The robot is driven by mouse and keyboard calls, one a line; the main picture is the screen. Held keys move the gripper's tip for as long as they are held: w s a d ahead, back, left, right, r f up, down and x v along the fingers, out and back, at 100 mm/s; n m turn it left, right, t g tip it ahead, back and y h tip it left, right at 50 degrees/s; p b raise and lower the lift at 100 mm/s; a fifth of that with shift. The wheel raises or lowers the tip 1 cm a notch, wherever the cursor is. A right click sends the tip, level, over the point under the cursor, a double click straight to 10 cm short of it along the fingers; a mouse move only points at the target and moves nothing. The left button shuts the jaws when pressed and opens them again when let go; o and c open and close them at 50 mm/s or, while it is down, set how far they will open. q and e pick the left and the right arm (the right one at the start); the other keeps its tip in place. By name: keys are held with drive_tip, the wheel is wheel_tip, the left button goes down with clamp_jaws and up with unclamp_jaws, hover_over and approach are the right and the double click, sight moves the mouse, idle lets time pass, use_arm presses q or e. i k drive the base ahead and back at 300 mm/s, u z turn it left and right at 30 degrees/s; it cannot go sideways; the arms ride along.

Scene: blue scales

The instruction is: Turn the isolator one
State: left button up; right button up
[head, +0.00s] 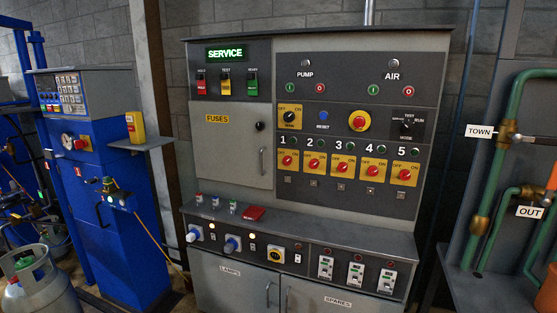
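The isolator under the number 1 (287,160) is a red rotary knob on a yellow plate marked OFF and ON. It is the leftmost of a row of similar isolators on the dark front of a control cabinet (335,62). The knob looks slanted, but it is too small to tell exactly which mark it points to. A small round lamp (293,142) sits beside the number 1. Neither my left nor my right gripper is in view, and nothing touches the isolator.
A grey ledge (330,233) juts out below the isolators, with several small fuses and a red item (250,213) on its left. A blue machine (100,170) stands at left, green pipes (495,165) at right. A gas cylinder (38,285) is at lower left.

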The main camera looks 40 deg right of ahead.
sight(287, 160)
drive_tip(key=z, duration=0.3)
drive_tip(key=i, duration=0.75)
drive_tip(key=z, duration=1.45)
drive_tip(key=i, duration=0.7)
drive_tip(key=z, duration=0.75)
